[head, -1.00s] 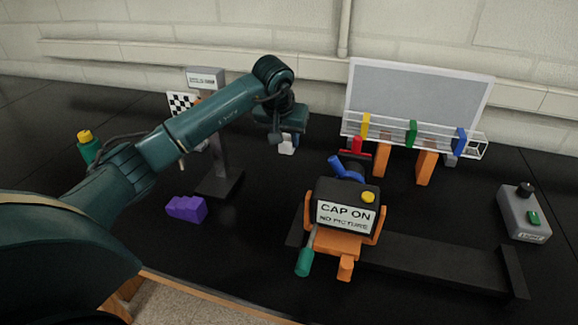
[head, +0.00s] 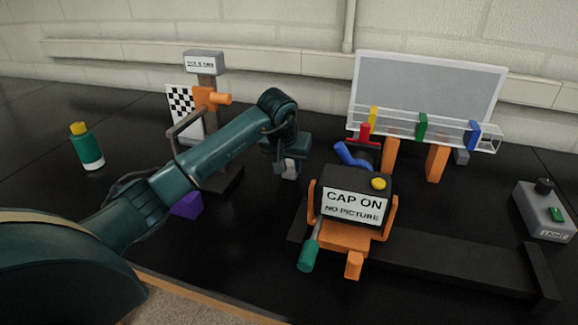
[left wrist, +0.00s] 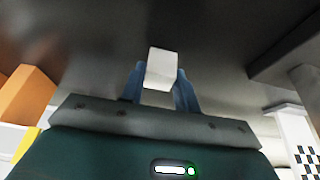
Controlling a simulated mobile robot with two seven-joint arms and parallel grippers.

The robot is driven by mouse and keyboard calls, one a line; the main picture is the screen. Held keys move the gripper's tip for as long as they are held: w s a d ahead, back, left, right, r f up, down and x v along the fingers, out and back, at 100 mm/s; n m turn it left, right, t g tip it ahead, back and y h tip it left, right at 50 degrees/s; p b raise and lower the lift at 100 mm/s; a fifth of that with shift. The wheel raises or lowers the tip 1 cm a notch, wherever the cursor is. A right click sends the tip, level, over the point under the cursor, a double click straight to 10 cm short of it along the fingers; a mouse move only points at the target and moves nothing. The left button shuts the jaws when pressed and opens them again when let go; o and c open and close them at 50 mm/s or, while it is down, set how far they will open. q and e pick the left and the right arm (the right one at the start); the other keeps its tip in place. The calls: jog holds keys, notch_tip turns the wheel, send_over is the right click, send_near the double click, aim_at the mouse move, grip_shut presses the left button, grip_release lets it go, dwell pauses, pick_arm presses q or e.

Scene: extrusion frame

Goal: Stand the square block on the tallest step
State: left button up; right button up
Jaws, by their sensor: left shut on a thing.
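My left gripper (head: 287,158) is shut on a small white square block (head: 291,169) and holds it above the black table, left of the camera-like device. In the left wrist view the white block (left wrist: 161,67) sits between the two bluish fingers, its near face showing. A purple block (head: 187,205) stands on the table at the left, mostly hidden behind my left arm; its stepped top showed better earlier. My right gripper is not in view.
A grey stand (head: 204,64), green bottle (head: 87,148) and switch box (head: 543,212) are around.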

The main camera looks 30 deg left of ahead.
pick_arm(q)
jog(key=shift+f, duration=0.1)
jog(key=o, duration=1.1)
